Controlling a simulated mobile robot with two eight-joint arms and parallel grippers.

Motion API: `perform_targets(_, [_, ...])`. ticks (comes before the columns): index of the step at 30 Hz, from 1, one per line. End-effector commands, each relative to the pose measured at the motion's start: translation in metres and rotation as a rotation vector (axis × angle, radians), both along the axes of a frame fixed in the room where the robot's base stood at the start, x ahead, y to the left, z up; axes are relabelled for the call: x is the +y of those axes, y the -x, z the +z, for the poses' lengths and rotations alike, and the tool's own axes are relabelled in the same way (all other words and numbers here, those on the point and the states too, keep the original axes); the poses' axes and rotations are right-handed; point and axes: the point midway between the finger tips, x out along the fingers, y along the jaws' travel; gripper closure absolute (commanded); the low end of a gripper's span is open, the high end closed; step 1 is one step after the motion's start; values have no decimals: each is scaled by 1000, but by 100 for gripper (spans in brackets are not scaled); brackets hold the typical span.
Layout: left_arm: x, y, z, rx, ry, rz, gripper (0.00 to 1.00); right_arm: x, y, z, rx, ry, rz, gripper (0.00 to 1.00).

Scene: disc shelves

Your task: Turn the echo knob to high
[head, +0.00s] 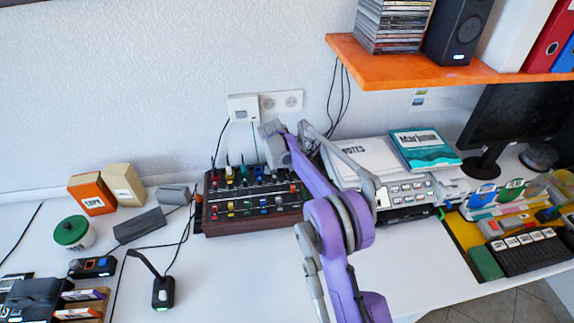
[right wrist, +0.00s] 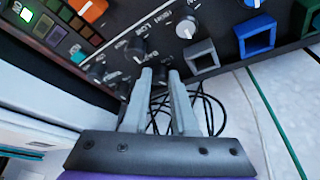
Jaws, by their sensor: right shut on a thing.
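The control box (head: 240,205), a dark red-brown panel with several coloured knobs and switches, stands on the desk against the wall. It fills the top of the right wrist view, with a black knob (right wrist: 136,48) and a light grey knob (right wrist: 187,27) near printed LOW and HIGH marks. My right gripper (right wrist: 161,72) is at the panel, its fingers shut on a small dark knob mostly hidden between the tips. I cannot read that knob's label or its pointer. In the head view my right arm covers the panel's right end. My left gripper is not in view.
An orange shelf (head: 430,68) with discs and a speaker overhangs at upper right. A grey device (head: 405,190) with a booklet on top stands close right of the box. Loose cables lie around the box.

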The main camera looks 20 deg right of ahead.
Motion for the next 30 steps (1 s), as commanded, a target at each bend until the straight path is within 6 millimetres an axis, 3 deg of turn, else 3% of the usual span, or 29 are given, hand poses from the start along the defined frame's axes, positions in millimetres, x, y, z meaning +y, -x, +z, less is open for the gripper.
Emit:
perform_targets(9, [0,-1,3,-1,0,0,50,1,-1,0,0,0,-100,100])
perform_targets(24, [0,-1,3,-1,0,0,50,1,-1,0,0,0,-113,100])
perform_targets(25, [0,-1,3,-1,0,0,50,1,-1,0,0,0,-113,69])
perform_targets(27, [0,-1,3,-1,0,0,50,1,-1,0,0,0,-113,62])
perform_targets(30, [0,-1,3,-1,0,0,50,1,-1,0,0,-1,-113,62])
